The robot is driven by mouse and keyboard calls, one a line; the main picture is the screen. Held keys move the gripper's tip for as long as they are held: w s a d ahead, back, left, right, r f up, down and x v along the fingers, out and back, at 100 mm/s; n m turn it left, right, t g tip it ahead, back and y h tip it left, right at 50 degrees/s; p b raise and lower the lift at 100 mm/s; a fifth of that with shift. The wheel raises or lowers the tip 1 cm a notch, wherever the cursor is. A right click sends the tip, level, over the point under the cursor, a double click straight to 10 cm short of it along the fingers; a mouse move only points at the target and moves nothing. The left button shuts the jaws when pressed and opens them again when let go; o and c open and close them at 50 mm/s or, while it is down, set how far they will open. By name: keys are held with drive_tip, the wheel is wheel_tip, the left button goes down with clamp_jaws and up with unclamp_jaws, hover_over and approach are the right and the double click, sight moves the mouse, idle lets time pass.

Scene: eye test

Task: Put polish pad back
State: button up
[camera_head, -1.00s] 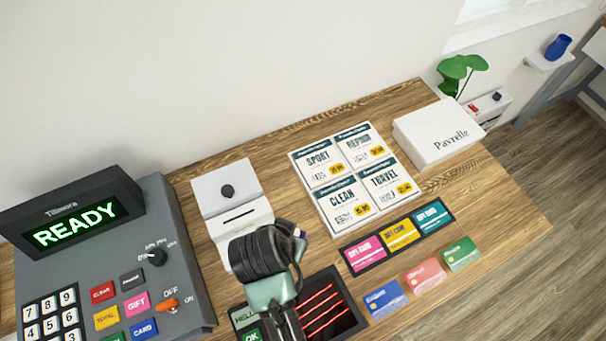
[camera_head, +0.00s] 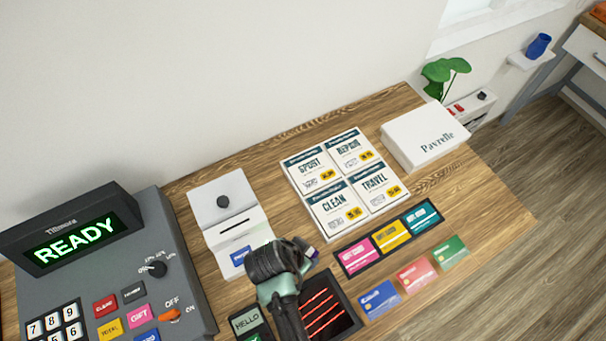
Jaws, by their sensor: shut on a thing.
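My gripper (camera_head: 302,258) is above the counter, between the white card box and the dark pad with red lines. It is seen from behind and above, so my wrist hides most of the jaws. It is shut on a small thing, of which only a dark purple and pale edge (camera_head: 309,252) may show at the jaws. I cannot tell what that thing is. I cannot make out any polish pad by its look. The dark pad with glowing red lines (camera_head: 328,308) lies just below my gripper, partly covered by my arm.
A grey register (camera_head: 185,275) reading READY stands left. A label board (camera_head: 318,190), gift card strip (camera_head: 352,258), loose cards (camera_head: 380,300) and a white Pavrelle box (camera_head: 425,138) are right. Bare counter (camera_head: 480,200) lies far right.

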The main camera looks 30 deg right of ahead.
drive_tip(key=shift+f, duration=0.25)
drive_tip(key=shift+f, duration=0.15)
drive_tip(key=o, duration=1.2)
